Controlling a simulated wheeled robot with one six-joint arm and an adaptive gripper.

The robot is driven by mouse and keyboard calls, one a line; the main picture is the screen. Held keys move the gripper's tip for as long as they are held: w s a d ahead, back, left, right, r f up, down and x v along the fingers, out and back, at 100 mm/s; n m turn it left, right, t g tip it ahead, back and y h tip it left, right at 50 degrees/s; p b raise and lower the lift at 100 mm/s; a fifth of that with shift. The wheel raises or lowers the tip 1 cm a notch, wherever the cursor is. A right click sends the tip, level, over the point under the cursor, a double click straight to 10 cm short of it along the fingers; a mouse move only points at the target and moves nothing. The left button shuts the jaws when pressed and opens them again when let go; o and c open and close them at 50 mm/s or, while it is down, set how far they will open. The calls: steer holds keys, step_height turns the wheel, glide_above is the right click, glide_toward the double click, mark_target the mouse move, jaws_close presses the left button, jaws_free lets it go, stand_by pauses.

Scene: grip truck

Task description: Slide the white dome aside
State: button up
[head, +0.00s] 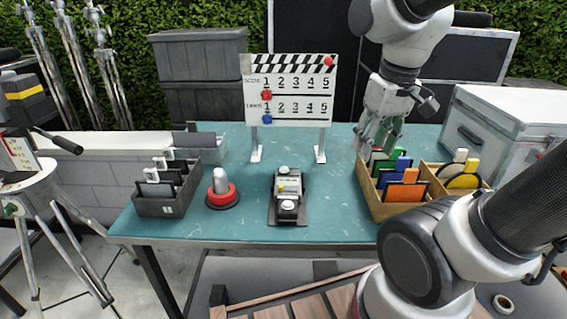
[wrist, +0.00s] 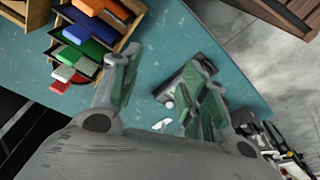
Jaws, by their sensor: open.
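A pale, rounded dome (head: 220,180) stands upright on a red-ringed base at the left of the teal table. A grey and black device (head: 290,186) lies at the table's middle, with a small white round part (head: 287,206) at its near end and another at its far end. I cannot tell which of these the task means. My gripper (head: 378,140) is open and empty above the wooden box, right of the device and apart from it. In the wrist view, its spread green-padded fingers (wrist: 165,65) partly cover a dark grey item (wrist: 185,85) on the table, not clearly identifiable.
The wooden box (head: 373,203) with coloured cards stands at the right. A dark card tray (head: 160,207) stands at the left. A clapperboard (head: 290,90) stands behind the device, and a pale case (head: 505,120) at the back right. The table front between dome and device is clear.

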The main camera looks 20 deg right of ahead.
steer(key=w+a+f+n+g, duration=0.2)
steer(key=w+a+f, duration=0.3)
steer(key=w, duration=0.4)
steer(key=w+a+f+n+g, duration=0.1)
steer(key=w+a+f, duration=0.4)
steer(key=w, duration=0.4)
glide_above(284, 166)
steer(key=shift+s+r+n+t, duration=0.2)
steer(key=shift+s+n+t, duration=0.1)
steer(key=shift+s+n, duration=0.1)
steer(key=shift+w+r, duration=0.15)
steer(key=shift+w, duration=0.2)
step_height(284, 166, down, 8)
steer(key=shift+r, duration=0.2)
